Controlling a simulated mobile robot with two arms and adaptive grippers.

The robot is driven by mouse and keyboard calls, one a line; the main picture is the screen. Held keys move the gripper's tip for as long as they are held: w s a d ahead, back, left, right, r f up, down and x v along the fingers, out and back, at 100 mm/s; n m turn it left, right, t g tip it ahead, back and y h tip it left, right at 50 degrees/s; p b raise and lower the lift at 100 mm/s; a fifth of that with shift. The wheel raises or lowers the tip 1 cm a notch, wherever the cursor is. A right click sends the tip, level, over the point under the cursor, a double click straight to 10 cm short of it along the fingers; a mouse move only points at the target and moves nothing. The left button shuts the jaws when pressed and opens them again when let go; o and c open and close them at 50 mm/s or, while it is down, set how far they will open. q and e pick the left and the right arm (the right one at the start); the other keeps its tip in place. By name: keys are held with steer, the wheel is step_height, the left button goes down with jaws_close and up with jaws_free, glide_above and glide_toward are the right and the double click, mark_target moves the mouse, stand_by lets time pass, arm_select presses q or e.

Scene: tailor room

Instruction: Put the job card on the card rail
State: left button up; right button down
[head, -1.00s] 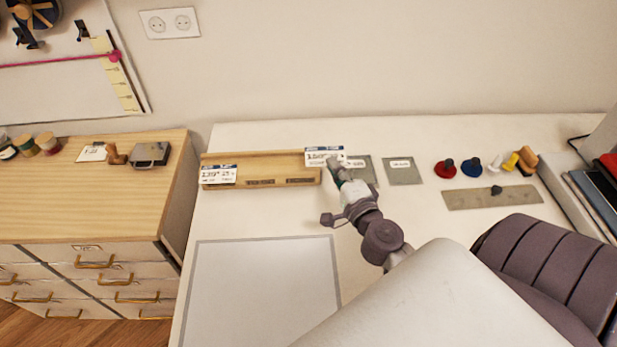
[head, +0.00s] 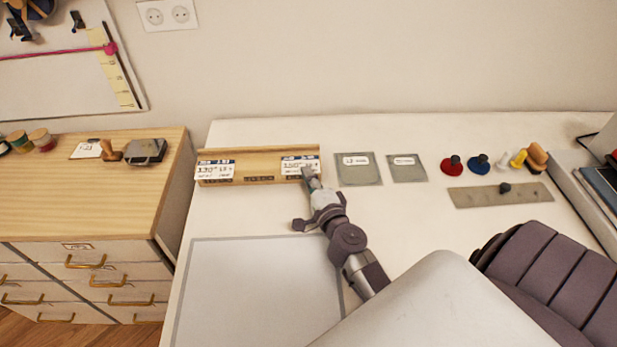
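The wooden card rail (head: 258,154) lies along the back left of the white table. The job card (head: 300,165), white with a dark blue top band, is at the rail's right end, upright in front of its back strip. My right gripper (head: 309,175) reaches in from the front, its fingertips at the card's lower right edge. It appears shut on the card. Whether the card's bottom edge sits in the rail's slot is hidden. A similar card (head: 215,169) stands at the rail's left end. My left gripper is not in view.
Two grey plates with labels (head: 358,175) (head: 407,174) lie right of the rail. Red (head: 452,168) and blue (head: 478,165) knobbed discs and a grey strip (head: 500,196) are farther right. A large pale mat (head: 260,290) lies in front. A wooden drawer cabinet (head: 90,205) stands left.

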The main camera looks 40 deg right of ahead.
steer(key=shift+f, duration=0.1)
steer(key=shift+f, duration=0.15)
steer(key=c, duration=1.3)
jaws_free()
steer(key=shift+r, duration=0.2)
steer(key=shift+s, duration=0.15)
steer(key=b+v, duration=0.3)
steer(key=v, duration=0.7)
steer(key=shift+s+a+f, duration=0.1)
steer(key=shift+s+a, duration=0.05)
steer(key=shift+s, duration=0.2)
steer(key=shift+s+a+r+b, duration=0.1)
steer(key=shift+s+r+b, duration=0.15)
steer(key=shift+s, duration=0.25)
steer(key=shift+f, duration=0.15)
